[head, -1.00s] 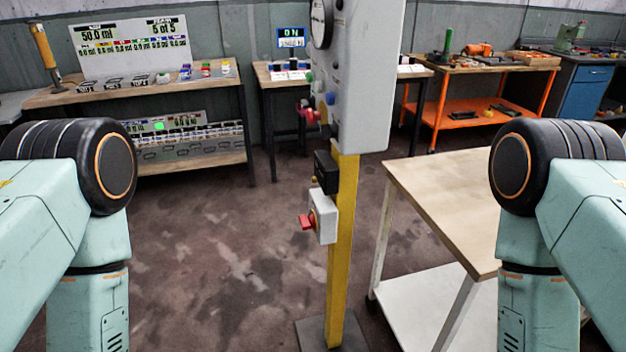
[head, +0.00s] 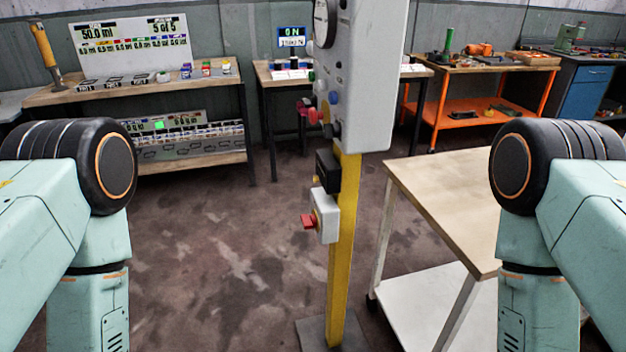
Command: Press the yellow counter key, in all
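A grey control box (head: 364,75) stands edge-on on a yellow post (head: 343,250). Its left-facing front carries a dial, a green button, a blue button (head: 333,97), a red knob and a black knob, all seen at a steep angle. Below it is a black box (head: 328,170) with a small yellow part (head: 316,179) on its left side. I cannot tell whether this part is the yellow counter key. Lower still, a white box (head: 327,214) bears a red button (head: 308,221). Neither of my grippers is in view; only my upper arms show at both sides.
A wooden table (head: 440,200) with a white lower shelf stands right of the post. A bench (head: 150,95) with a display board stands back left, another bench with a lit sign (head: 291,38) at the back middle, and an orange cart (head: 480,110) back right. The floor left of the post is clear.

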